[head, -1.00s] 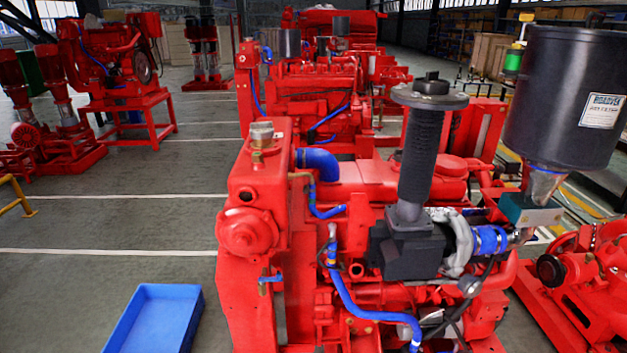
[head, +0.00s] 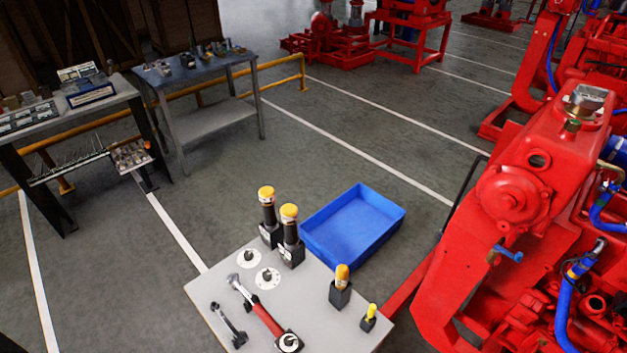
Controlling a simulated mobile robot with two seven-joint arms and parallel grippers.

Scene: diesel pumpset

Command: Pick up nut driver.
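No tool in the head view can be told for certain as the nut driver. A grey tool table (head: 225,285) stands at the bottom centre. At its right side two yellow-handled tools stand upright in black holders, a larger one (head: 342,276) and a smaller one (head: 371,311) nearer its right corner. Two taller black tools with yellow tops stand at its back edge, one on the left (head: 267,208) and one on the right (head: 290,228). Their lower ends are hidden in the holders. Neither of my grippers is in view.
A red-handled wrench (head: 262,312), a small dark tool (head: 230,325) and two white discs lie on the table. A blue tray (head: 352,228) sits behind it. A red engine (head: 515,210) stands close on the right. Workbenches (head: 205,85) stand back left. Open floor lies between.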

